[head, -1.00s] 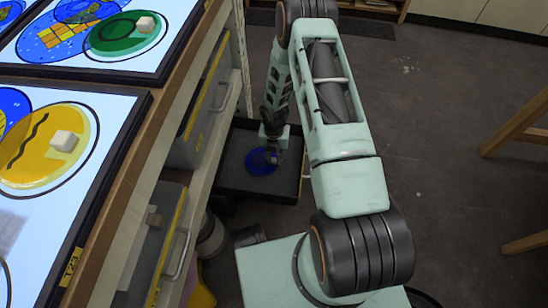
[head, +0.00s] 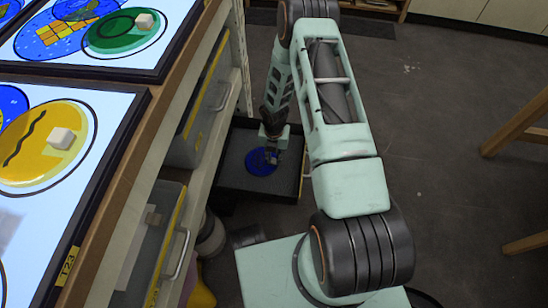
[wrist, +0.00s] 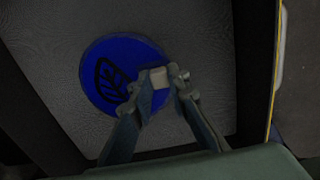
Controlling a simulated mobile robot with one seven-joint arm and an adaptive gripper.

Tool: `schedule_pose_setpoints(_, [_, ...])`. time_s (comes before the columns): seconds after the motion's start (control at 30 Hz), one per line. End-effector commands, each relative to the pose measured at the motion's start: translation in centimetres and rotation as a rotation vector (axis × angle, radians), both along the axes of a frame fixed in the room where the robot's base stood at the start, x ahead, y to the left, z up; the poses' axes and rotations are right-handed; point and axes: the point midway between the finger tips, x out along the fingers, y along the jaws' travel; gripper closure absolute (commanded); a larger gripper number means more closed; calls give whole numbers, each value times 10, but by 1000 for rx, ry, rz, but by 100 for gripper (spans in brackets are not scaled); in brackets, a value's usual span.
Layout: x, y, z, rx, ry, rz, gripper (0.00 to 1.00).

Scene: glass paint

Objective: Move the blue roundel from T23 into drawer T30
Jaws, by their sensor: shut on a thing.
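The blue roundel (head: 261,162) is a round blue disc. It is over or in an open black drawer (head: 232,180) with a grey floor. In the wrist view the roundel (wrist: 100,75) shows a dark leaf drawing. My gripper (wrist: 165,78) is shut on a small pale block (wrist: 173,71) at the roundel's right side. In the head view my gripper (head: 272,152) points down inside the drawer outline. I cannot tell whether the roundel touches the drawer floor. The light panel labelled T23 (head: 67,264) is at the left. No T30 label is readable.
A yellow roundel (head: 40,160) and a green roundel (head: 125,32), each with a pale block, lie on the light panels. Closed grey drawers (head: 205,105) line the bench beside the open one. Wooden legs (head: 520,125) stand at the right. The floor between is clear.

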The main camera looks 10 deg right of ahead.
Motion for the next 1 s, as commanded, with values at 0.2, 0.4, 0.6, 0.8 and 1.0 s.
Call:
schedule_pose_setpoints(0.2, [0, 0, 0, 0, 0, 0, 68])
schedule_pose_setpoints(0.4, [0, 0, 0, 0, 0, 0, 64])
schedule_pose_setpoints(0.6, [0, 0, 3, 0, -1, 0, 64])
schedule_pose_setpoints(0.8, [2, -1, 29, 0, -3, -2, 64])
schedule_pose_setpoints(1.0, [1, -1, 69, 1, -4, -2, 64])
